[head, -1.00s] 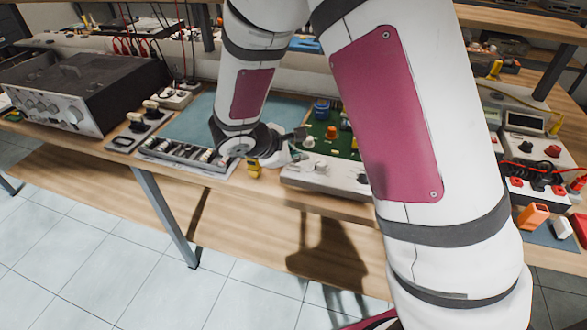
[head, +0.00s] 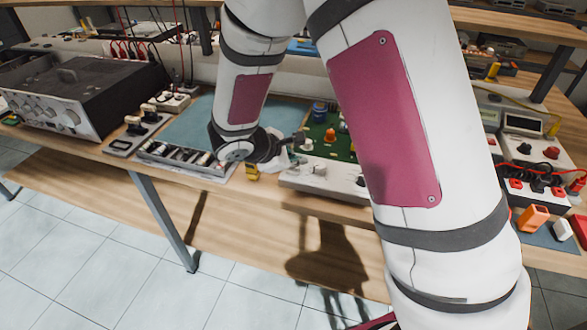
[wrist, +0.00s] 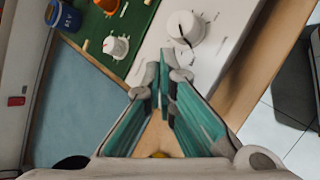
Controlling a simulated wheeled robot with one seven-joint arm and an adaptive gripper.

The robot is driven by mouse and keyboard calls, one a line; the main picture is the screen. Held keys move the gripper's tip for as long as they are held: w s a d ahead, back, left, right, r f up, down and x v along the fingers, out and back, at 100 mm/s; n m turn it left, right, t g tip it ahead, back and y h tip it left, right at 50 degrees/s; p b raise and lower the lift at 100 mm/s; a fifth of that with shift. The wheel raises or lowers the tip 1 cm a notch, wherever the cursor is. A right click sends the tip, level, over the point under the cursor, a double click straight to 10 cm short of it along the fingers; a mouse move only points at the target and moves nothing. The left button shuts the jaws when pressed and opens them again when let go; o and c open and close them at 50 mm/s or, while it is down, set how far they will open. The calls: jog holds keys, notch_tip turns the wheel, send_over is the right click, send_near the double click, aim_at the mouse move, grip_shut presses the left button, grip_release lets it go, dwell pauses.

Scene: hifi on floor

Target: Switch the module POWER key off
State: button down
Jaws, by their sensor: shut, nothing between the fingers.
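The module is a green board (head: 335,143) with a white front panel (head: 305,175), standing on the wooden bench. In the wrist view, its white panel (wrist: 225,45) carries a large white knob (wrist: 186,27). A small pale part (wrist: 183,57) below that knob is partly hidden by my fingertips; I cannot tell whether it is the POWER key or how it is set. My gripper (wrist: 160,78) is shut and empty, its tips at the near end of the panel. I cannot tell whether they touch it. In the head view my wrist hides most of the gripper.
A white knob (wrist: 116,47) and a blue component (wrist: 63,16) stand on the board. A small yellow object (head: 252,173) lies at the bench edge. A tray of parts (head: 187,157) and a dark instrument (head: 75,92) are to the left. A blue mat (head: 195,122) is clear in places.

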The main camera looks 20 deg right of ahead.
aim_at(296, 171)
jog(key=shift+f, duration=0.25)
dwell(0.4)
jog(key=shift+f+b, duration=0.25)
jog(key=shift+b, duration=0.3)
jog(key=shift+r, duration=0.5)
jog(key=shift+r+p, duration=2.2)
jog(key=shift+r, duration=0.8)
